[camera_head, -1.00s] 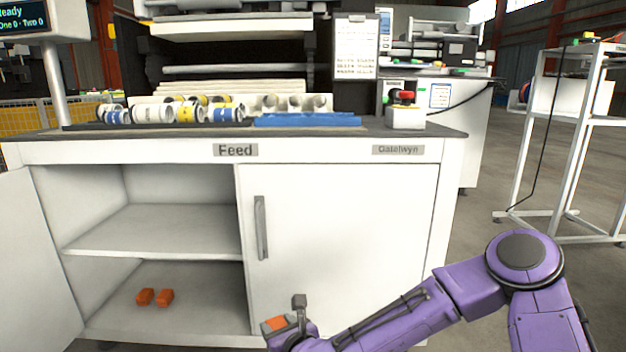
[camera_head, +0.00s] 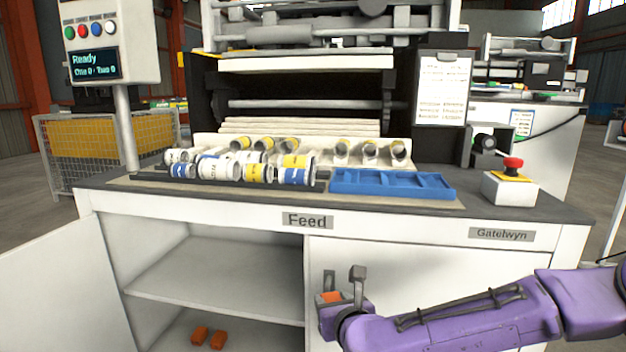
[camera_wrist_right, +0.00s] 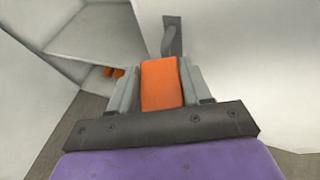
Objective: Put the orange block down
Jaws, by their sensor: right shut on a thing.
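My right gripper (camera_head: 343,290) is shut on an orange block (camera_head: 330,297) in front of the closed right cabinet door. In the right wrist view the block (camera_wrist_right: 161,83) sits between the two grey fingers of the gripper (camera_wrist_right: 163,80). Two more orange blocks (camera_head: 208,338) lie side by side on the floor of the open left cabinet compartment; they also show small in the right wrist view (camera_wrist_right: 114,72). My left gripper is not in view.
The cabinet's middle shelf (camera_head: 215,277) is bare. The worktop above holds several rolls (camera_head: 220,168), a blue tray (camera_head: 392,185) and a red emergency button (camera_head: 512,166). The open cabinet door (camera_head: 60,290) stands out at the left.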

